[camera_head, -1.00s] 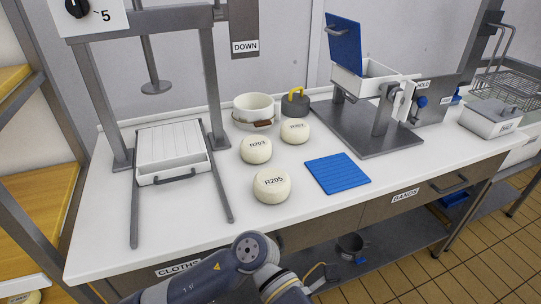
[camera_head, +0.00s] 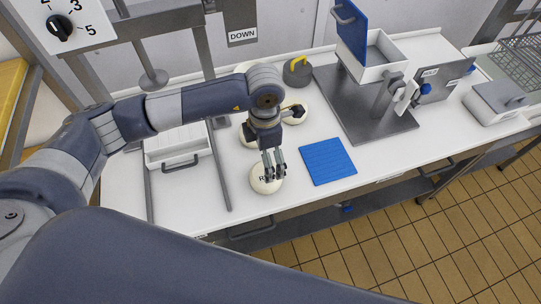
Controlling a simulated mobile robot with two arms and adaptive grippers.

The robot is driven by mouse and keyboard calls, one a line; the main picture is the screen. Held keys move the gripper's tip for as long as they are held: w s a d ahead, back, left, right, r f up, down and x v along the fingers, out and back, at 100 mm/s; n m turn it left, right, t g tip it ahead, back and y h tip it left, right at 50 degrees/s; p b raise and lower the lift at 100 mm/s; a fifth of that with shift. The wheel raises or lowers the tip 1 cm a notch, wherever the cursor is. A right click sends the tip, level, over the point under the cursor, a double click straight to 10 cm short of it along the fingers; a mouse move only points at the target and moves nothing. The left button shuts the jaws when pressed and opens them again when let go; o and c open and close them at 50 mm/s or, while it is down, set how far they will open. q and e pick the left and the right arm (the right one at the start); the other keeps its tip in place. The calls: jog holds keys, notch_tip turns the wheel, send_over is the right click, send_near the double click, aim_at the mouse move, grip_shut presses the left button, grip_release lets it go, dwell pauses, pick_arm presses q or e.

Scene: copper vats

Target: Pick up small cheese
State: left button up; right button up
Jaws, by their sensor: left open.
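The front cheese (camera_head: 262,186) bears a printed label, partly covered by my left gripper (camera_head: 273,170). This gripper is open, pointing down over that cheese, with its fingertips at the cheese's upper part in the picture. I cannot tell whether they touch it. I cannot tell the cheeses' sizes apart clearly. My right gripper is not in view.
A blue ridged mat (camera_head: 328,161) lies right of the front cheese. A press frame with a white tray (camera_head: 178,147) stands left. A grey weight with a yellow handle (camera_head: 297,71) and a metal stand (camera_head: 366,110) are behind. The counter's front edge is close.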

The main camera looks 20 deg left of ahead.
aim_at(256, 174)
pick_arm(q)
jog(key=s+f, duration=0.1)
jog(key=s+f+p, duration=0.1)
jog(key=f, duration=0.1)
jog(key=shift+f, duration=0.15)
jog(key=shift+w+f, duration=0.25)
jog(key=shift+f, duration=0.4)
jog(key=f+p, duration=0.3)
jog(key=f, duration=0.1)
jog(key=shift+w, duration=0.25)
jog(key=shift+f, duration=0.5)
jog(key=shift+w+f, duration=0.1)
jog(key=shift+f, duration=0.05)
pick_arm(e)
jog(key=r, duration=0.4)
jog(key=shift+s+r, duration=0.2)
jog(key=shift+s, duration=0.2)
pick_arm(q)
jog(key=c, duration=1.5)
